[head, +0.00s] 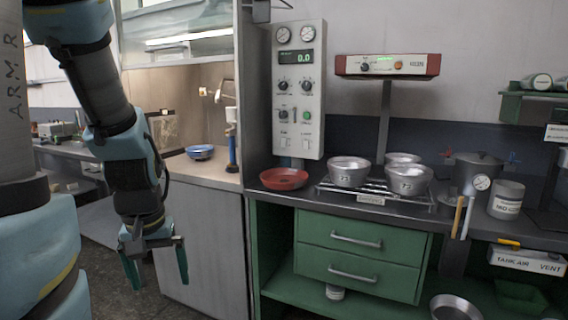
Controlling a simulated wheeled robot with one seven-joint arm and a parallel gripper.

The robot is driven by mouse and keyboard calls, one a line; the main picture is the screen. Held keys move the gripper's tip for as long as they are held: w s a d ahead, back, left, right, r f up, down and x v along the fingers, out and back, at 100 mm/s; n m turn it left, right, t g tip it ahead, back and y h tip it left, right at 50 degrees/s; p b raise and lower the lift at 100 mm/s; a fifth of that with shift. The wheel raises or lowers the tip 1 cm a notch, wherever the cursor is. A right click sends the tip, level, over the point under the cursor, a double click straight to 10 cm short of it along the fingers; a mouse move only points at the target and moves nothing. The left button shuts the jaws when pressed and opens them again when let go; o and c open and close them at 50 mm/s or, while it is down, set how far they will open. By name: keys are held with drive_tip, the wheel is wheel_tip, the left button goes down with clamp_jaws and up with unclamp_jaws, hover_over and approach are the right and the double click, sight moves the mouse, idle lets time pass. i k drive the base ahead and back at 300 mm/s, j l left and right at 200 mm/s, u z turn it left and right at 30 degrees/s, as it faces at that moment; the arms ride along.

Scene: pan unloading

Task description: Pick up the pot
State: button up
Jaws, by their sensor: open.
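A dark grey lidded pot (477,172) stands upright on the counter at the right, with a round gauge in front of its right side. Metal bowl-shaped pans stand on a wire rack left of it: a front left one (348,173), a front right one (408,181) and a rear one (403,158), partly hidden. I cannot tell if the task means the lidded pot or one of these. My gripper (156,266) hangs at the left, fingers down, open and empty. It is well left of the counter and far from all of them.
A red bowl (284,179) sits left of the wire rack (375,194). A labelled grey can (506,202) stands right of the lidded pot. A heater on a post (386,110) rises behind the pans. A blue bowl (200,152) is in the hood. Green drawers (357,262) are below the counter.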

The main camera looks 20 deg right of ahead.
sight(344, 172)
drive_tip(key=u, duration=0.3)
drive_tip(key=l+u, duration=0.35)
drive_tip(key=k+l+u, duration=0.15)
drive_tip(key=l+u, duration=0.2)
drive_tip(key=k+l+u, duration=0.15)
drive_tip(key=l+u, duration=0.2)
